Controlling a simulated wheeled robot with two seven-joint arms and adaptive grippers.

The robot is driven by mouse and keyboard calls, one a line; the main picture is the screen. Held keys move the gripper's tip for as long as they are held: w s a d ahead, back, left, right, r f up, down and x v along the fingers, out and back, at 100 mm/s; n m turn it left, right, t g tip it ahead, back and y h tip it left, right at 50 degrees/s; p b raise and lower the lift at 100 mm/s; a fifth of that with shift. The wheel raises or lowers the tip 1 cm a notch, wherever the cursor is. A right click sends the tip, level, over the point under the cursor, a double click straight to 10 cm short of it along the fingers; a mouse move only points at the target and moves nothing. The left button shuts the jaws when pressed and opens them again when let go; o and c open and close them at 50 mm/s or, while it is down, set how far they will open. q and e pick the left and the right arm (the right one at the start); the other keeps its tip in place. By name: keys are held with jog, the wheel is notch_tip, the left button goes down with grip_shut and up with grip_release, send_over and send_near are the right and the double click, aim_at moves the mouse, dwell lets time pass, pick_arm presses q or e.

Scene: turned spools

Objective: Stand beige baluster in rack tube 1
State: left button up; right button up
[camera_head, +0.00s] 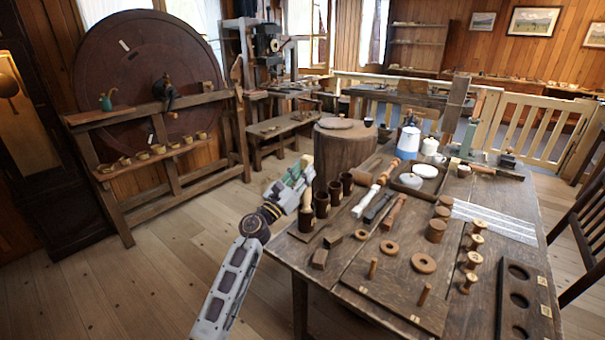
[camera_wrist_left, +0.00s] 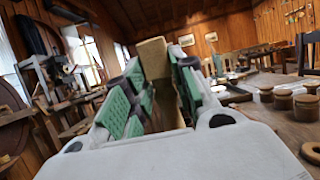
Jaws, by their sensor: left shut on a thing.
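My left gripper (camera_head: 297,180) has green finger pads and is shut on the beige baluster (camera_head: 306,165). The baluster is roughly upright, its top sticking up past the fingers. In the left wrist view its squarish beige end (camera_wrist_left: 153,58) shows between the green pads. Its lower part is just at the nearest dark brown tube (camera_head: 305,220); I cannot tell whether it is inside the mouth. More dark tubes stand in a row behind, such as this one (camera_head: 335,192). No number is readable on them. My right gripper is not in view.
The wooden table (camera_head: 468,205) holds several spools (camera_head: 472,260), wooden rings (camera_head: 424,263), a white spindle with orange ends (camera_head: 374,188) and small blocks (camera_head: 320,258). A dark board with round holes and labels (camera_head: 512,325) lies at the right. A tree stump (camera_head: 345,155) stands behind the tubes.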

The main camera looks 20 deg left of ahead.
pick_arm(q)
jog(key=shift+f, duration=0.15)
jog(key=o, duration=1.1)
